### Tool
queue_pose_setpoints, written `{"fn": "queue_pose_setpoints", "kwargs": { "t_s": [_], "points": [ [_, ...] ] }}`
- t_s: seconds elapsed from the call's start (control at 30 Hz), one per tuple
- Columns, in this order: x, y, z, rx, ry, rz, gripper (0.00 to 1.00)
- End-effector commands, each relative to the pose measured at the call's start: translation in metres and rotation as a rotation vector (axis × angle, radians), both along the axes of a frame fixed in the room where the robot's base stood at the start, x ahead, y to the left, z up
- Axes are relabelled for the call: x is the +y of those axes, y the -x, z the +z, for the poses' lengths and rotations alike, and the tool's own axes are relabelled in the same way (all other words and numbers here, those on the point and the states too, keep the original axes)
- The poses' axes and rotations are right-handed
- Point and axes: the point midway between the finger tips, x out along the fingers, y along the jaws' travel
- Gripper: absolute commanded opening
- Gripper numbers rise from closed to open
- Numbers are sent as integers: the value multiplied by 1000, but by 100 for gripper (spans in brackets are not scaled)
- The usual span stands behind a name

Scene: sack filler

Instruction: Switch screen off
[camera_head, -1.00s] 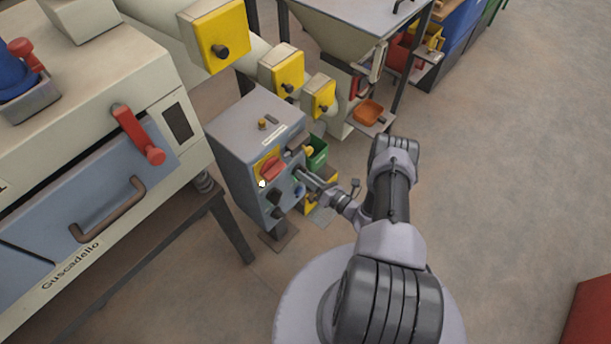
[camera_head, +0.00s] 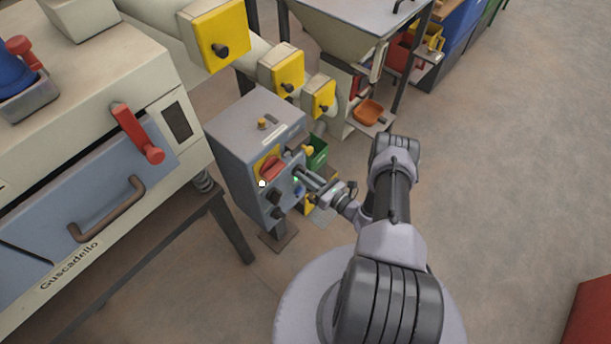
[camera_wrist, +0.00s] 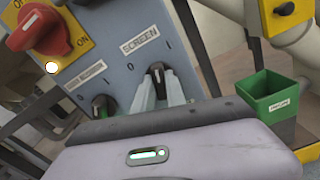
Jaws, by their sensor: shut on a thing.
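The grey control box (camera_head: 238,150) stands on a post in the middle of the head view. In the wrist view its panel (camera_wrist: 105,50) shows a black knob (camera_wrist: 157,70) under the label SCREEN, with O and I marks. My gripper (camera_wrist: 160,90) has its two pale fingers on either side of this knob and is shut on it. The fingers partly cover the knob, so its exact pointing is hard to tell. In the head view my gripper (camera_head: 300,178) reaches the panel from the right.
A second black knob (camera_wrist: 101,104) and a large red rotary switch (camera_wrist: 38,30) on a yellow plate are close on the left. A small lamp (camera_wrist: 52,67) beside the red switch glows. A green bin (camera_wrist: 270,97) stands to the right.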

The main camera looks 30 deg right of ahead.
Motion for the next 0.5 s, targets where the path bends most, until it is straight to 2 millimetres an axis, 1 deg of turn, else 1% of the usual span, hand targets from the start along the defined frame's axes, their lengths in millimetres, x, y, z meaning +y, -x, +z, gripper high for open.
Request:
{"fn": "queue_pose_setpoints", "kwargs": {
  "t_s": [0.5],
  "points": [
    [1,0,0,-165,458,0,0]
  ]
}}
